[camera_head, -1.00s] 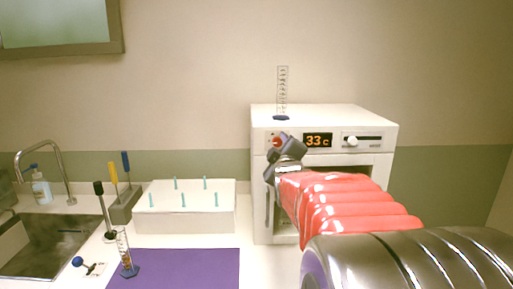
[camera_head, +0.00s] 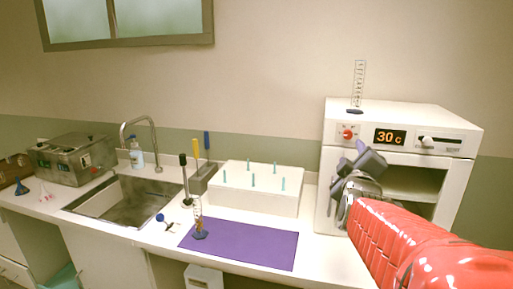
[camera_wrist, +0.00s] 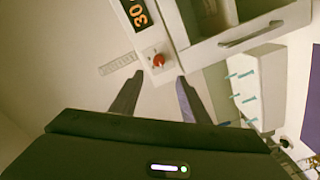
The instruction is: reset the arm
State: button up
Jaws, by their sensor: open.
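My gripper (camera_head: 364,152) is in front of the left side of the white oven (camera_head: 470,150), at the end of my red-sleeved arm. In the wrist view my gripper (camera_wrist: 155,80) has its two dark fingers apart with nothing between them. Beyond the fingertips is the oven's red button (camera_wrist: 158,60), which also shows in the head view (camera_head: 347,134). The oven display (camera_head: 390,136) reads 30 C. My arm hides part of the oven's lower front.
A measuring cylinder (camera_head: 357,88) stands on the oven. Left of the oven are a white peg rack (camera_head: 255,200) with several teal pegs, a purple mat (camera_head: 270,248) with a small cylinder (camera_head: 199,222), and a tool holder (camera_head: 203,178). A sink (camera_head: 125,205) lies further left.

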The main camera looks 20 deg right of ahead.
jog(key=shift+s+a, duration=0.1)
dwell(0.3)
jog(key=s+a+f+m+g+y, duration=0.25)
jog(key=a+f, duration=0.25)
jog(key=f, duration=0.3)
jog(key=s+a+f+m+g+y, duration=0.2)
jog(key=a+f+m+g+y, duration=0.15)
jog(key=f, duration=0.45)
jog(key=s+a+f+g+y, duration=0.1)
jog(key=s+a+f+y, duration=0.1)
jog(key=s+a, duration=0.5)
jog(key=s+a+f+n+g+y, duration=0.1)
jog(key=s+a, duration=0.6)
jog(key=a, duration=0.8)
jog(key=shift+s+f+n+g+y, duration=0.3)
jog(key=shift+s+f+g+y, duration=0.1)
jog(key=shift+f+g+y, duration=0.3)
